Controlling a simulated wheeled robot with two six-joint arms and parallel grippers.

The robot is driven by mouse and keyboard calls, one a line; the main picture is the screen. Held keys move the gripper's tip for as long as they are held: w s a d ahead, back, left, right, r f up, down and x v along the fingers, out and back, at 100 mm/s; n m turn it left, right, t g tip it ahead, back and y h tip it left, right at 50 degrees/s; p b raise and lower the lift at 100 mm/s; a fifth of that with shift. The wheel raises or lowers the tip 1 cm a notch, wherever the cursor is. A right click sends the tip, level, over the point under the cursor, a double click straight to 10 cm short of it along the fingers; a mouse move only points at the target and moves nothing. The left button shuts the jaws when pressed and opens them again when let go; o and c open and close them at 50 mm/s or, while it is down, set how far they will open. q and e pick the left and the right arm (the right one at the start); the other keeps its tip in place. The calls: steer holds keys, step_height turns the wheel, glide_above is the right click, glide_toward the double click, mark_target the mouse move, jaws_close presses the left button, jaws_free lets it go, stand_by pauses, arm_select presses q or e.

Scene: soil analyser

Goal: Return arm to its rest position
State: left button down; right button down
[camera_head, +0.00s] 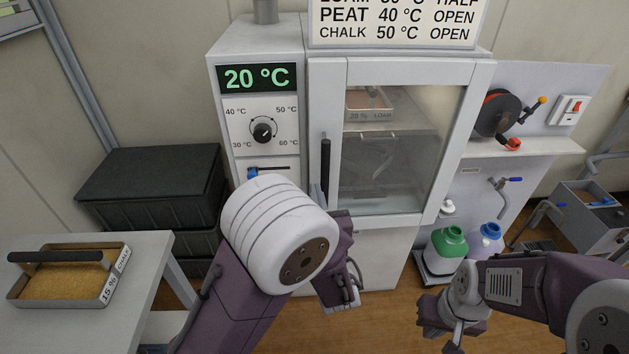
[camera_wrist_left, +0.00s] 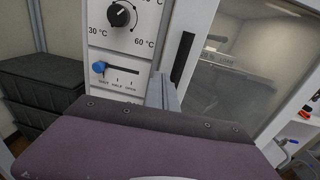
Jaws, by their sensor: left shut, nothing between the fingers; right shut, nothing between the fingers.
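My left arm (camera_head: 280,235) stands in front of the oven in the head view, and its white joint hides part of the oven's lower front. In the left wrist view the left gripper (camera_wrist_left: 163,88) is shut and empty. Its fingers appear between the vent slider (camera_wrist_left: 99,68) and the dark door handle (camera_wrist_left: 183,57); I cannot tell whether they touch the oven. My right arm (camera_head: 530,290) is folded low at the lower right. The right gripper (camera_head: 440,325) is shut and empty, above the floor.
The oven door (camera_head: 395,150) is closed, with a loam tray (camera_head: 368,115) inside; the display reads 20 °C. A chalk tray (camera_head: 60,285) sits on the left table (camera_head: 145,260). Black crates (camera_head: 150,185) stand left of the oven. Green (camera_head: 447,245) and purple-blue (camera_head: 486,240) bottles stand at right.

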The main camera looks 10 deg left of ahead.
arm_select(q)
steer(key=shift+s+d+f, duration=0.1)
steer(key=shift+s+d, duration=0.1)
steer(key=shift+s, duration=0.3)
steer(key=shift+a, duration=0.1)
